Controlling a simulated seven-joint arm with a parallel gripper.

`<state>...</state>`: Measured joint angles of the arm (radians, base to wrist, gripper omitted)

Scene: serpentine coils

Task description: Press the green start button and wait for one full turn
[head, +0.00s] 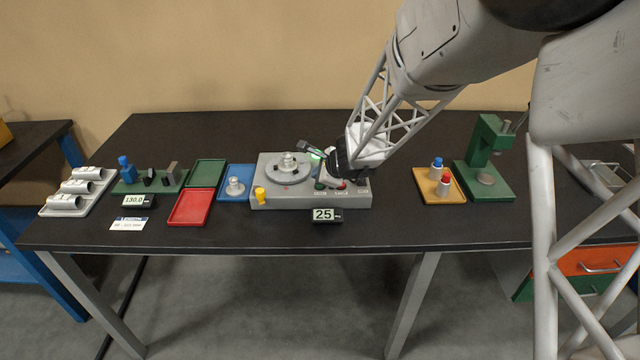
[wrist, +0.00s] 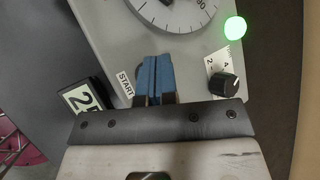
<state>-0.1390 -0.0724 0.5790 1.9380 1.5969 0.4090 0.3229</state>
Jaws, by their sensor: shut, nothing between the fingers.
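The grey turntable unit (head: 285,199) stands mid-table with a round dial plate (head: 287,168) on top. In the head view a green button (head: 320,186) and a red button (head: 341,187) show at its front edge, close under my gripper (head: 324,178). In the wrist view my gripper (wrist: 156,66) is shut and empty, its blue fingertips over the unit beside the START label (wrist: 125,83). No button shows there; the fingers may hide it, and I cannot tell whether they touch it. A green lamp (wrist: 235,28) glows on the unit, near a black knob (wrist: 223,84).
A display (head: 325,215) reading 25 stands in front of the unit. A yellow peg (head: 260,194) is at its left corner. Blue (head: 233,196), red (head: 189,207) and green (head: 208,173) trays lie left; a yellow tray (head: 427,195) and green press (head: 487,160) stand right.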

